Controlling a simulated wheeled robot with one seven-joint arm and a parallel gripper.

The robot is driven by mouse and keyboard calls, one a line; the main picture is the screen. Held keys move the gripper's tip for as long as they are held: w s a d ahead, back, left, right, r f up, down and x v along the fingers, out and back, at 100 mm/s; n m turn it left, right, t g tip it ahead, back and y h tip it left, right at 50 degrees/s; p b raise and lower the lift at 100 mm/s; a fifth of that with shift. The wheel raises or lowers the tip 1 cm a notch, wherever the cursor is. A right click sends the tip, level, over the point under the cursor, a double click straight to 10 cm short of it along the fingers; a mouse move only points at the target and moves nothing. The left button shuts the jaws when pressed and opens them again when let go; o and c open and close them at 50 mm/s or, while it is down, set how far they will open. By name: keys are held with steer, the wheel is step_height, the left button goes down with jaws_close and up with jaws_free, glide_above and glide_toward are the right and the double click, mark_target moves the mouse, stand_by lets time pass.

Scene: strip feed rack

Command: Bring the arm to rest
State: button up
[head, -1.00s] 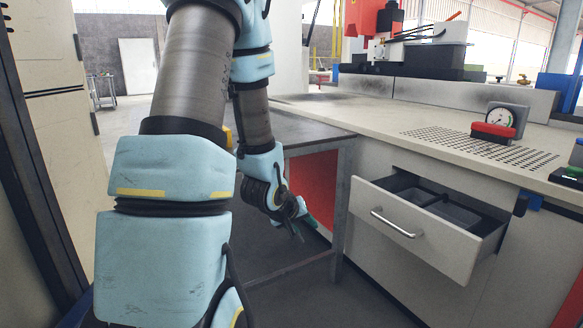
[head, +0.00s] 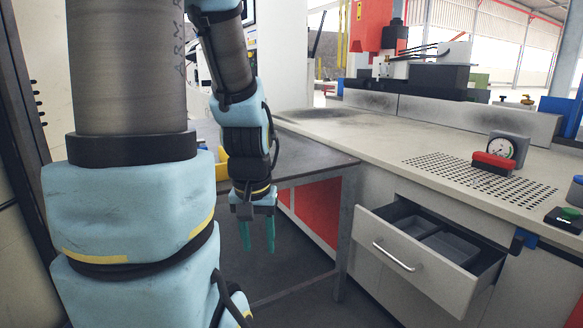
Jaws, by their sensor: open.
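My gripper (head: 257,236) hangs at the end of my arm in the head view, left of centre, pointing down. Its two green fingers are apart with nothing between them. It is in front of the dark side table (head: 308,160), over the floor. My arm's large blue and grey links fill the left of the view and hide what is behind them.
A drawer (head: 415,266) stands open under the bench (head: 378,133), jutting out right of the gripper, with grey bins inside. A gauge with a red base (head: 492,162) stands on the bench near a perforated area. A machine (head: 415,75) stands behind. Floor is free below the gripper.

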step_height(320, 180, up, 21)
steer(key=p, duration=1.8)
steer(key=shift+p, duration=0.3)
